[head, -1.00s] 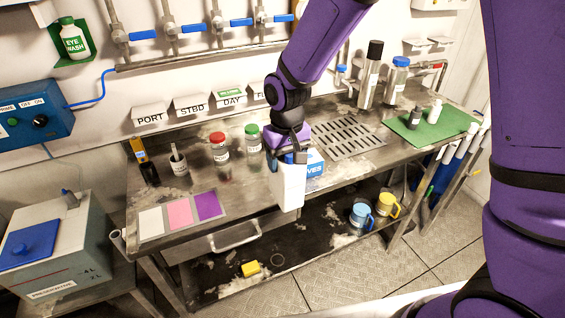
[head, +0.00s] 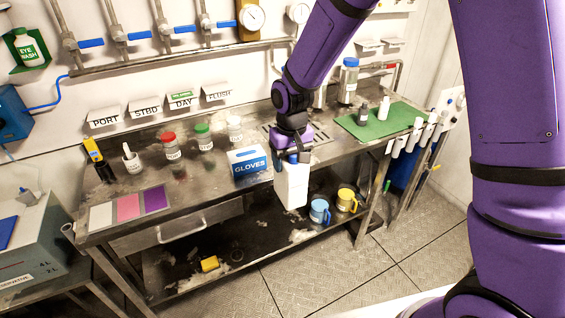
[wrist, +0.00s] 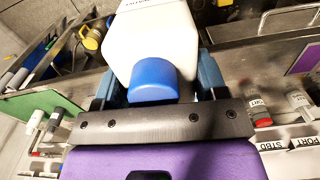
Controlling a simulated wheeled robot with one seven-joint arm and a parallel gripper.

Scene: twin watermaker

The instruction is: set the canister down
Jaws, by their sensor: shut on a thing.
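The canister (head: 291,186) is a white, boxy container hanging upright below my gripper (head: 294,157) in the head view. My gripper is shut on it near its top. In the wrist view the canister (wrist: 155,40) shows its white body and blue cap (wrist: 153,80) between the blue fingers of my gripper (wrist: 158,85). In the head view the canister overlaps the front edge of the steel bench (head: 215,183). I cannot tell its exact height or whether it touches the bench.
A blue-and-white gloves box (head: 248,167) stands left of the canister. Jars with red (head: 171,147) and green (head: 204,138) caps stand further left. A green mat (head: 375,128) with small bottles lies right. Blue (head: 319,212) and yellow (head: 346,200) mugs stand on the lower shelf.

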